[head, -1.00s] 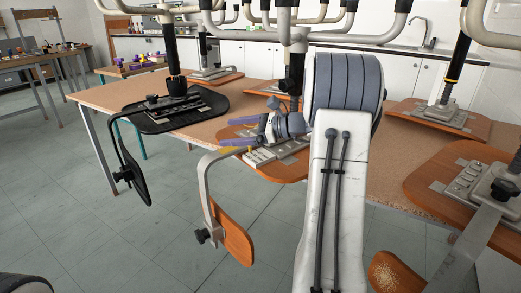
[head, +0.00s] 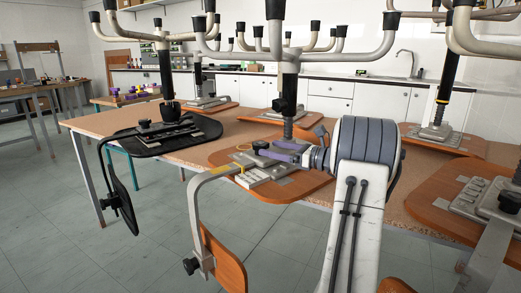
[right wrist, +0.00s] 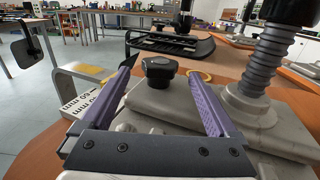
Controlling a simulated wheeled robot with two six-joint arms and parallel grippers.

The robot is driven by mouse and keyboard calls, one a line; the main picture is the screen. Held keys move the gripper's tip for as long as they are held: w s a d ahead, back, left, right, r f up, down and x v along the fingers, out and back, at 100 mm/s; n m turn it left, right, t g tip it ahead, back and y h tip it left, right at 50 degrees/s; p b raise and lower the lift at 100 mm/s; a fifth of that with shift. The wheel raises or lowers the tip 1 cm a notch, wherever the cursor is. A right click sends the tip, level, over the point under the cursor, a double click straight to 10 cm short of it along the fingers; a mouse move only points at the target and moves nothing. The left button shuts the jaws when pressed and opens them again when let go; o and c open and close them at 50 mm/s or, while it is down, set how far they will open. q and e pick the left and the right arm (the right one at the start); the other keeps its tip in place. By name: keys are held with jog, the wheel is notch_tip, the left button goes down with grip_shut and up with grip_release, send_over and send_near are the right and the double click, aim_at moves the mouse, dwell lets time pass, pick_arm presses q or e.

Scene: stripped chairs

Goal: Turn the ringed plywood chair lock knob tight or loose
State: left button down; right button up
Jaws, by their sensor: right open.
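The plywood chair's upturned seat (head: 300,187) lies on the table, its metal mechanism plate (right wrist: 150,108) on top. The black lock knob (right wrist: 160,68) stands upright on this plate. In the head view the right gripper (head: 266,150) reaches in from the right, low over the plate. I cannot tell how tight the knob is. My left gripper is out of view.
The chair's ribbed column (right wrist: 272,65) rises close to the right finger. A bent metal arm (head: 196,215) with yellow tape hangs off the table's front edge. A black chair (head: 160,138) stands to the left, other plywood chairs (head: 485,200) to the right.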

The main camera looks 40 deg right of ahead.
aim_at(259, 146)
jog(key=shift+b+x, duration=0.45)
jog(key=shift+x, duration=2.35)
jog(key=c, duration=1.4)
